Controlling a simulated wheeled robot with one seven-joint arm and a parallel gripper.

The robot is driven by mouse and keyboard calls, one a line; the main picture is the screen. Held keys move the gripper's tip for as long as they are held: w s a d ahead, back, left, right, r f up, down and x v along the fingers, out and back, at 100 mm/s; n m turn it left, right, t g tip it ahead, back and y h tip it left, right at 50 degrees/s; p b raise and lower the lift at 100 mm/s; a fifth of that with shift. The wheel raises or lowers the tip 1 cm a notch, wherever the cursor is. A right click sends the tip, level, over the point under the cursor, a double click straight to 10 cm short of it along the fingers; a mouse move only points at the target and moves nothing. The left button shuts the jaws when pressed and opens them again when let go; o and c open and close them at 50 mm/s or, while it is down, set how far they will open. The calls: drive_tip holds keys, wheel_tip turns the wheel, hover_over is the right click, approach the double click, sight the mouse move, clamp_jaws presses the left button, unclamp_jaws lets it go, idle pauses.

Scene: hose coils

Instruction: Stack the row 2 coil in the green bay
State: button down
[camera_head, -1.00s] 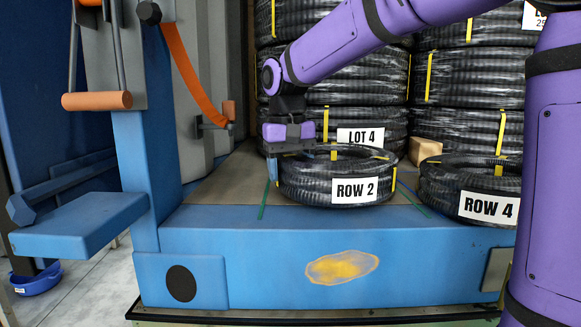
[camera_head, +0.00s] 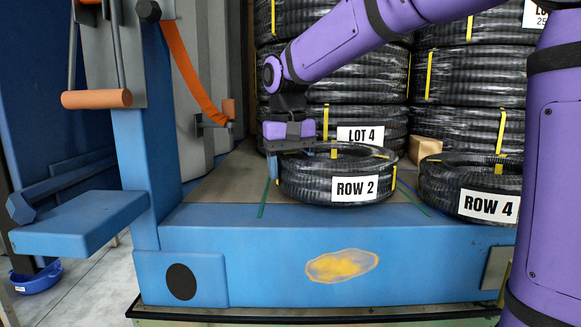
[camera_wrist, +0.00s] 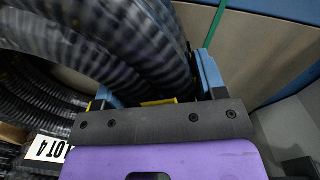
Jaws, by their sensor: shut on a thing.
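The row 2 coil (camera_head: 310,182) is a black ribbed hose coil with yellow bands and a white "ROW 2" label (camera_head: 355,188). It lies flat at the front of the blue-edged deck, between green lines. My gripper (camera_head: 290,165) is at its left side, pointing down, with its blue fingers shut on the coil's left wall. In the wrist view the coil (camera_wrist: 120,45) passes between the blue fingers, next to a yellow band. The coil looks to rest on or just above the deck; I cannot tell which. No green bay is clearly identifiable.
The row 4 coil (camera_head: 470,185) lies to the right. Tall coil stacks stand behind, one labelled "LOT 4" (camera_head: 360,135). A wooden block (camera_head: 426,150) sits between the stacks. An orange strap (camera_head: 195,75) hangs at left. The deck left of the coil (camera_head: 215,185) is bare.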

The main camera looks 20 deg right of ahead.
drive_tip(key=shift+f, duration=0.6)
idle(1.2)
drive_tip(key=shift+c, duration=0.6)
unclamp_jaws()
drive_tip(key=shift+f, duration=0.1)
drive_tip(key=shift+r, duration=0.2)
drive_tip(key=shift+w+a+r, duration=0.1)
drive_tip(key=shift+a+r, duration=0.05)
drive_tip(key=shift+r, duration=3.2)
drive_tip(key=shift+r, duration=0.1)
wheel_tip(320, 180, up, 11)
drive_tip(key=shift+w+a, duration=0.15)
drive_tip(key=shift+w, duration=0.05)
